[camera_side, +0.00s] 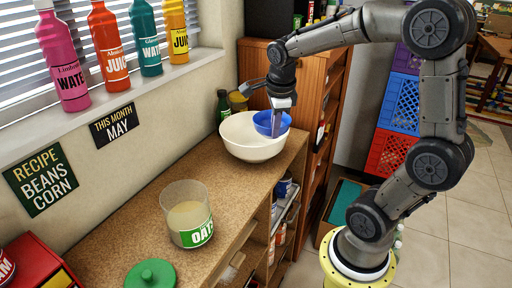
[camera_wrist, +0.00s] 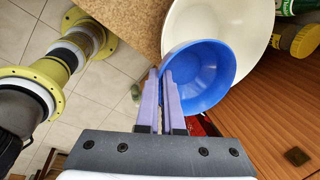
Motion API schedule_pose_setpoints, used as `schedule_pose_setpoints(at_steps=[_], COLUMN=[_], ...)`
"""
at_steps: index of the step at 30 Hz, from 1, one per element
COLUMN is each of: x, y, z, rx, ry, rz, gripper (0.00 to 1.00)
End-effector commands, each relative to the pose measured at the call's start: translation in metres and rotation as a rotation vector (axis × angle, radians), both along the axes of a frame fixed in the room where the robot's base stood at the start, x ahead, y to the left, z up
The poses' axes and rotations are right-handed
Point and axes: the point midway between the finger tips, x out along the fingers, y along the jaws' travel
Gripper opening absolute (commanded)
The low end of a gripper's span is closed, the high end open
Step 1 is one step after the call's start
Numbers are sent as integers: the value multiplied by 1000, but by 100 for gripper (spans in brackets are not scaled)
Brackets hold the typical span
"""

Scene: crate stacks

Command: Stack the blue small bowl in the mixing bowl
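The blue small bowl (camera_side: 267,124) sits upright within the right part of the white mixing bowl's opening; whether it touches the inside I cannot tell. The mixing bowl (camera_side: 246,150) stands on the brown counter. My gripper (camera_side: 277,130) points down at the blue bowl's right edge. In the wrist view, my gripper's fingers (camera_wrist: 160,76) are close together, with the rim of the blue bowl (camera_wrist: 203,75) pinched between them. The mixing bowl (camera_wrist: 240,22) shows behind it there. The mixing bowl's base is partly hidden in the wrist view.
A glass oats jar (camera_side: 188,222) and a green lid (camera_side: 152,274) stand nearer on the counter (camera_side: 130,228). A dark green bottle (camera_side: 223,106) and a yellow-lidded jar (camera_side: 237,101) are behind the mixing bowl. A wooden cabinet (camera_side: 300,75) rises beyond.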

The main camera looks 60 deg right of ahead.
Motion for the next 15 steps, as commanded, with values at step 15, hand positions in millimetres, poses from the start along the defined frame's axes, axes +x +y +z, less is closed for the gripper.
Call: schedule_pose_setpoints(at_steps=[15], x=[67], y=[-33], z=[-63], rx=[-1], ry=[0], rz=[1], gripper=[0])
